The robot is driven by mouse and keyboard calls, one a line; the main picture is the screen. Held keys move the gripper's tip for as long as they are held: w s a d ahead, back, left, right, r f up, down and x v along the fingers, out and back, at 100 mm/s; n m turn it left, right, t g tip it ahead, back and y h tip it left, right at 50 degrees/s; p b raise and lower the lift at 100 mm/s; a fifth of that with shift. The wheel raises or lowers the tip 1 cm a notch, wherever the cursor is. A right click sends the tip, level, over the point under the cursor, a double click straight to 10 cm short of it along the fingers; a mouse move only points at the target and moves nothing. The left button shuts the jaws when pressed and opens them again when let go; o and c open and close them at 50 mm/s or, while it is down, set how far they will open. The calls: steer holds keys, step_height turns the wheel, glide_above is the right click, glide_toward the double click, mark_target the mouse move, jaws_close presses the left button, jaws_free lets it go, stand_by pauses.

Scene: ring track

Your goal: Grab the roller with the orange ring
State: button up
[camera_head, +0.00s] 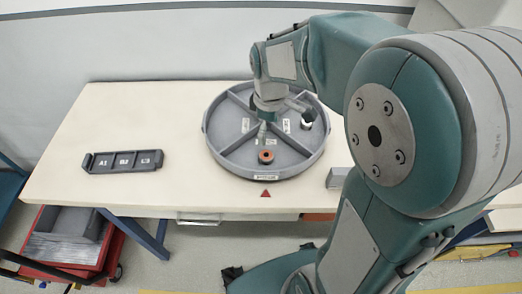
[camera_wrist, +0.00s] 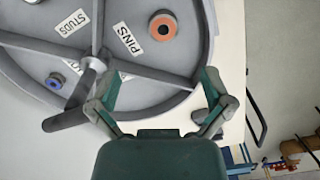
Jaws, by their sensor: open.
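The roller with the orange ring (camera_head: 266,157) stands in the front compartment of a round grey tray (camera_head: 222,158). In the wrist view this roller (camera_wrist: 163,26) shows its orange ring and dark centre, beside the PINS label. My gripper (camera_head: 272,106) is above the tray, behind the roller in the head view. In the wrist view my gripper (camera_wrist: 160,82) has its fingers spread with nothing between them. The roller lies beyond the fingers, apart from them. A roller with a blue ring (camera_wrist: 54,82) sits in another compartment.
Divider walls (camera_wrist: 150,70) split the tray, and a grey post (camera_wrist: 72,103) rises near its hub, close to the left finger. A dark labelled rack (camera_head: 124,160) lies on the pale table (camera_head: 110,120) at left. A grey block (camera_head: 336,178) stands right of the tray.

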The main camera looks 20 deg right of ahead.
glide_above(266, 155)
steer(key=f, duration=0.4)
steer(key=shift+w+d, duration=0.1)
steer(key=shift+d, duration=0.1)
steer(key=shift+a+f, duration=0.25)
steer(key=shift+f, duration=0.05)
step_height(266, 155, down, 4)
steer(key=shift+f, duration=0.25)
steer(key=shift+d+f, duration=0.2)
steer(key=shift+f, duration=0.15)
steer(key=shift+a, duration=0.2)
steer(key=c, duration=1.3)
